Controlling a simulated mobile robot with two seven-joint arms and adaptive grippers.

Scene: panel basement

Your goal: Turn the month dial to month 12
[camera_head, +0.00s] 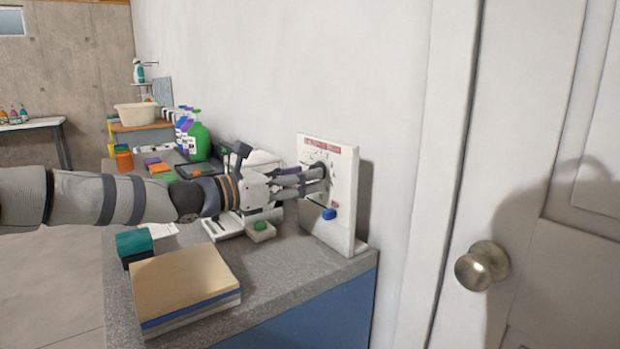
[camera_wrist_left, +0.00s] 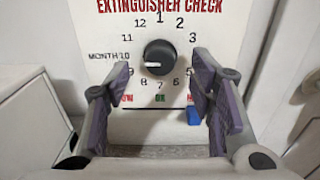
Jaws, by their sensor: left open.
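The white "EXTINGUISHER CHECK" panel (camera_head: 345,205) stands upright on the counter against the wall. In the left wrist view, its round black month dial (camera_wrist_left: 158,57) sits inside a ring of month numbers. A pale line on the dial points left, near 9 and 10; the exact number is unclear. My left gripper (camera_head: 318,173) reaches the panel from the left. In the wrist view its open fingers (camera_wrist_left: 160,78) stand on both sides of the dial, with gaps, gripping nothing. In the head view the gripper hides the dial. My right gripper is not in view.
A blue knob (camera_head: 328,213) sits low on the panel; it also shows in the wrist view (camera_wrist_left: 193,115). Books (camera_head: 185,277), a teal-topped block (camera_head: 134,243) and a green button box (camera_head: 261,231) lie on the counter (camera_head: 290,285). A door knob (camera_head: 482,266) is at right.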

